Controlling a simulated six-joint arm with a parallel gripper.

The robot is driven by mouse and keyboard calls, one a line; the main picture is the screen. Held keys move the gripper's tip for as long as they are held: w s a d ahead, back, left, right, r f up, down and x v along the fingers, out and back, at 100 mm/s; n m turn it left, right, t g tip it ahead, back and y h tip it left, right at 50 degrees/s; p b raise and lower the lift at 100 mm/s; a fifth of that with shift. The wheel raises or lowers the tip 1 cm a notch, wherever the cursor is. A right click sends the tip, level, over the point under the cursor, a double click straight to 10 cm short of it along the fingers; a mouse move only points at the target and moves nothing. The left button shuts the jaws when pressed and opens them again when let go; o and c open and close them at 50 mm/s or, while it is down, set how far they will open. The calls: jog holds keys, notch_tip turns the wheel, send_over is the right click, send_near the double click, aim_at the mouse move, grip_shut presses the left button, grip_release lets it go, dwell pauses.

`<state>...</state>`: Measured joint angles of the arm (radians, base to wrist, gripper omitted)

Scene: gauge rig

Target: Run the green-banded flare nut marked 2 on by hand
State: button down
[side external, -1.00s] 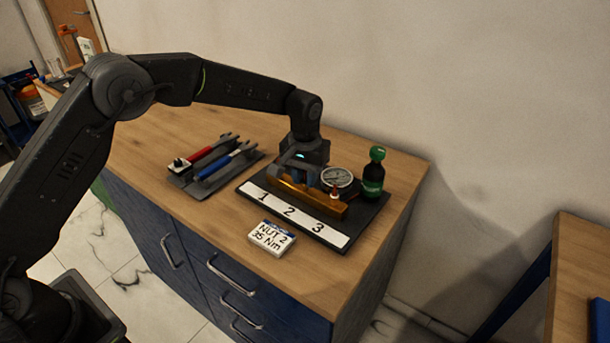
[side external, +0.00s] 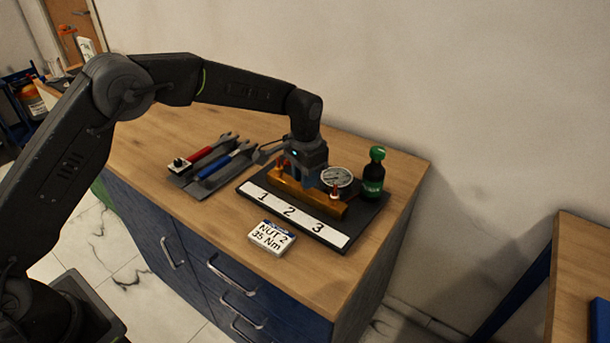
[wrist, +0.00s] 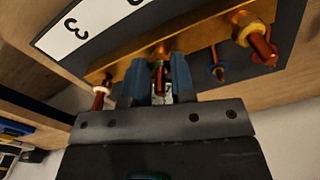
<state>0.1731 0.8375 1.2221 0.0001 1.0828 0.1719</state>
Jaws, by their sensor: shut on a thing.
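The brass block (side external: 325,205) stands behind a white strip (side external: 290,215) marked 1, 2 and 3. My gripper (side external: 308,183) is over the block's middle, at station 2. In the wrist view my gripper's blue fingers (wrist: 158,78) are shut around a red copper-coloured piece with a green band, the green-banded nut (wrist: 159,66). The fingers hide most of it, so its seating on the stub cannot be told. A yellow-banded nut (wrist: 246,34) is at station 1 and a white-banded one (wrist: 100,91) at station 3.
A pressure gauge (side external: 337,177) and a dark green-capped bottle (side external: 374,175) stand close right of my gripper. A card reading NUT 2, 35 Nm (side external: 271,238) lies in front. A tray (side external: 195,188) holds red-handled and blue-handled wrenches.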

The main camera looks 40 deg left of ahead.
jog(key=shift+m, duration=1)
jog(key=c, duration=1)
grip_release()
jog(key=shift+o, duration=0.2)
notch_tip(320, 180, up, 14)
